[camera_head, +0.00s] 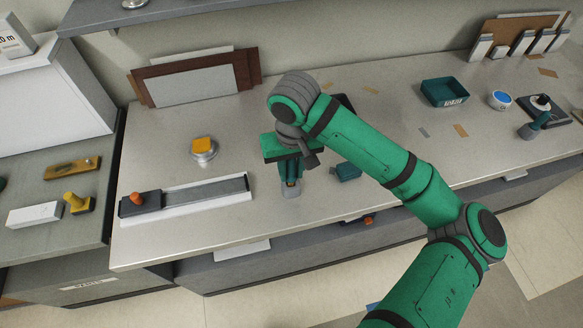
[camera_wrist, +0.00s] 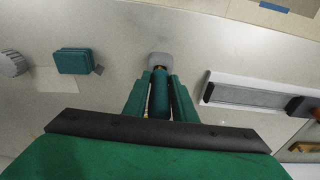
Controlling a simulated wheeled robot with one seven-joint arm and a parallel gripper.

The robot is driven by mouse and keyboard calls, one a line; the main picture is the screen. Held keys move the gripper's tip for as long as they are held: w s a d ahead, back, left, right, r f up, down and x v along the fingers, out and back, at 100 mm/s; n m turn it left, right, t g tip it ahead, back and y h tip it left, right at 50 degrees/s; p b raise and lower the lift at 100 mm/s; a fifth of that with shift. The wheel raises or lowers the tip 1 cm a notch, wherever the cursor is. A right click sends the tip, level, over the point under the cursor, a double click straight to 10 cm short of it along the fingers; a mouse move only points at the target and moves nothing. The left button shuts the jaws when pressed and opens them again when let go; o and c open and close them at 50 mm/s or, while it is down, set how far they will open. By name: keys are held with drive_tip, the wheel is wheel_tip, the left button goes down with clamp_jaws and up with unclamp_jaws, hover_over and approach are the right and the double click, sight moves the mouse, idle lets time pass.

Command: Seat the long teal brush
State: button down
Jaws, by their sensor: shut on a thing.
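My gripper (camera_head: 290,175) points down over the counter, left of the picture's middle. In the wrist view, the two teal fingers of my gripper (camera_wrist: 160,95) are closed around a slim teal handle (camera_wrist: 160,88), which appears to be the long teal brush. A small orange-brown band (camera_head: 291,184) shows below the fingers. A pale grey rounded piece (camera_head: 292,191) lies directly under it and also shows in the wrist view (camera_wrist: 162,59). I cannot tell whether this grey piece is the brush's end or a separate holder, or whether it touches the counter.
A white frame with a dark grey strip and orange knob (camera_head: 137,198) lies to the left. Behind it stands a round base with a yellow top (camera_head: 202,146). A small teal block (camera_head: 348,171) is close on the right. A teal bin (camera_head: 444,92) stands farther right.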

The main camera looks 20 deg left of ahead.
drive_tip(key=shift+f, duration=1.45)
drive_tip(key=c, duration=1.4)
unclamp_jaws()
drive_tip(key=r, duration=1)
drive_tip(key=shift+s+d+r, duration=0.25)
drive_tip(key=shift+r, duration=0.15)
drive_tip(key=shift+a, duration=0.1)
